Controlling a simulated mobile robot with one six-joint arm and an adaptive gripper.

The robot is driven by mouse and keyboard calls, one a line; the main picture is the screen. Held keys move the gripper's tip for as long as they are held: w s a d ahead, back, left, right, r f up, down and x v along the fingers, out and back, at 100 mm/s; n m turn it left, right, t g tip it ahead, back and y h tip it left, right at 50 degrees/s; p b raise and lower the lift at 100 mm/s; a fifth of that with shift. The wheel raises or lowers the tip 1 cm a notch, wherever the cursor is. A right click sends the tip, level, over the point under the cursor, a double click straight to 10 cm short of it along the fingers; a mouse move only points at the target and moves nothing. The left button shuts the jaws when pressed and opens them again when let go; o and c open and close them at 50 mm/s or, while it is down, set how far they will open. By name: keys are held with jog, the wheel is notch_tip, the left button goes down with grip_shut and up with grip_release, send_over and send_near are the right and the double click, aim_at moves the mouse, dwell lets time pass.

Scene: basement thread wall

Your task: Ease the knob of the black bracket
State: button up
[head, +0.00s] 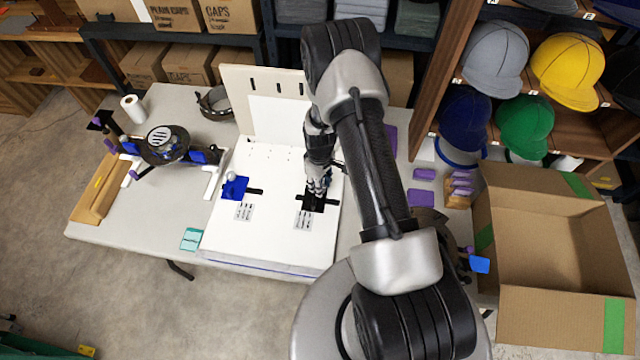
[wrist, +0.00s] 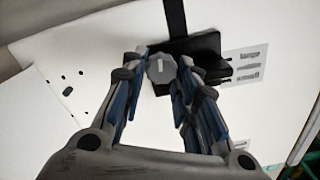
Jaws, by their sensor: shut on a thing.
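The black bracket (head: 312,203) lies on the white board (head: 270,225), on its right side. In the wrist view the black bracket (wrist: 205,45) shows a grey faceted knob (wrist: 161,68) with a light mark on its top. My gripper (head: 318,188) points down at the bracket in the head view. In the wrist view my gripper (wrist: 160,75) has one finger on each side of the knob, shut on it. The fingers and arm hide part of the bracket in the head view.
Printed labels (head: 303,220) lie in front of the brackets. An upright white panel (head: 265,110) stands behind. Purple blocks (head: 422,197) and an open cardboard box (head: 560,250) are at the right.

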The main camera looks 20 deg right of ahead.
jog(key=shift+n, duration=0.4)
jog(key=o, duration=1.1)
jog(key=shift+c, duration=0.2)
jog(key=shift+r, duration=0.1)
jog(key=shift+r, duration=3.95)
